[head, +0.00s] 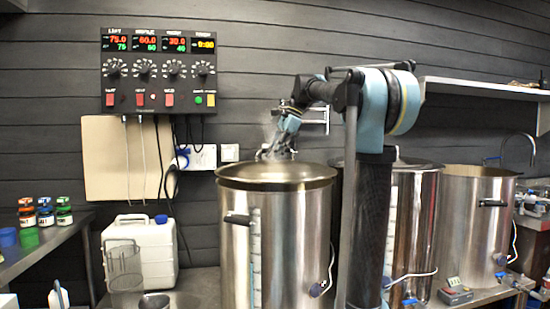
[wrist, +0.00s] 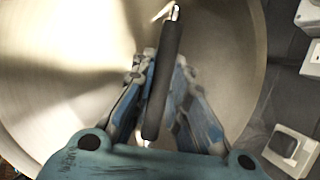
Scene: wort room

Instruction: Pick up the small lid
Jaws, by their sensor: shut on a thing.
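The small lid is a round, brushed-metal disc with a black bar handle. In the head view the lid (head: 262,174) is on top of the left steel kettle (head: 285,250), seen nearly edge-on. In the wrist view the lid (wrist: 60,65) fills the left and middle, and its black handle (wrist: 164,60) runs between my fingers. My gripper (wrist: 162,78) is shut on that handle. In the head view my gripper (head: 278,150) is at the back of the lid, coming down from above. I cannot see a clear gap between lid and kettle.
A second steel kettle (head: 408,215) stands behind my arm, and a third (head: 480,225) is at the right. A white canister (head: 145,250) and a mesh basket (head: 124,272) are at the left. A control panel (head: 158,70) and wall sockets (head: 198,158) are on the dark wall.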

